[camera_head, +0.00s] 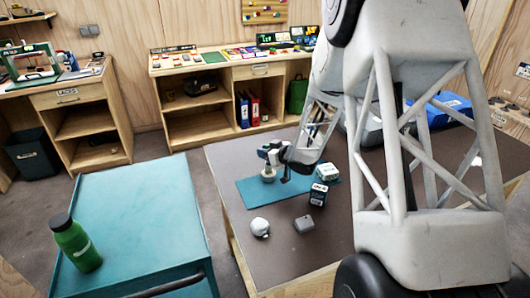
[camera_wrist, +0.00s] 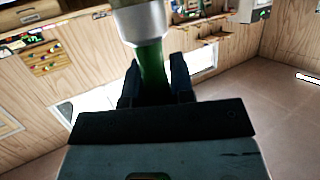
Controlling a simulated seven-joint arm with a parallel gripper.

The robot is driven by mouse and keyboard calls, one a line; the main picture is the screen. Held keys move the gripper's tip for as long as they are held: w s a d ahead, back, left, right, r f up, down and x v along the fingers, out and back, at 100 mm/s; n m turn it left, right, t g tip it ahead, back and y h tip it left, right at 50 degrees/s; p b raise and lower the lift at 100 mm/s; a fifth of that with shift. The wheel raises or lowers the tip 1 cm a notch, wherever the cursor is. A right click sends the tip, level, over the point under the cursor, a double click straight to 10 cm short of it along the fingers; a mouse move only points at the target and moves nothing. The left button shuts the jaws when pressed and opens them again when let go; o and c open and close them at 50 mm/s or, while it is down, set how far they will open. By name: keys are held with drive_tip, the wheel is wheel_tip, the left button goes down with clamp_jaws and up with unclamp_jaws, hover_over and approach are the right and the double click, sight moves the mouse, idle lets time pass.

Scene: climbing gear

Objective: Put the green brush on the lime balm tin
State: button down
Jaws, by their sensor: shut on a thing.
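My gripper (camera_head: 272,154) is low over the teal mat on the dark-topped table in the head view. In the wrist view, my gripper (camera_wrist: 156,85) is shut on the green brush (camera_wrist: 153,62), with one dark finger on each side of its green handle. A pale silver-grey part of the brush continues beyond the fingers to the top edge. In the head view a small pale piece (camera_head: 268,174) shows just under the fingers, at the mat. I cannot tell whether it is the brush end or the lime balm tin. I cannot make out the tin for certain in either view.
A dark blue and white box (camera_head: 318,194) and a green-white box (camera_head: 327,172) stand right of my gripper. A white round thing (camera_head: 260,227) and a grey block (camera_head: 304,223) lie nearer. A green bottle (camera_head: 76,243) stands on the teal cart (camera_head: 135,205). The mat's left (camera_head: 250,193) is clear.

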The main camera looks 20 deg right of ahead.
drive_tip(key=shift+f, duration=0.1)
drive_tip(key=c, duration=1)
unclamp_jaws()
drive_tip(key=shift+s+d+r, duration=0.1)
drive_tip(key=shift+r, duration=0.1)
drive_tip(key=v, duration=1.1)
drive_tip(key=shift+s+d+r, duration=0.1)
drive_tip(key=shift+s+d, duration=0.1)
drive_tip(key=shift+s, duration=0.1)
drive_tip(key=shift+r, duration=0.15)
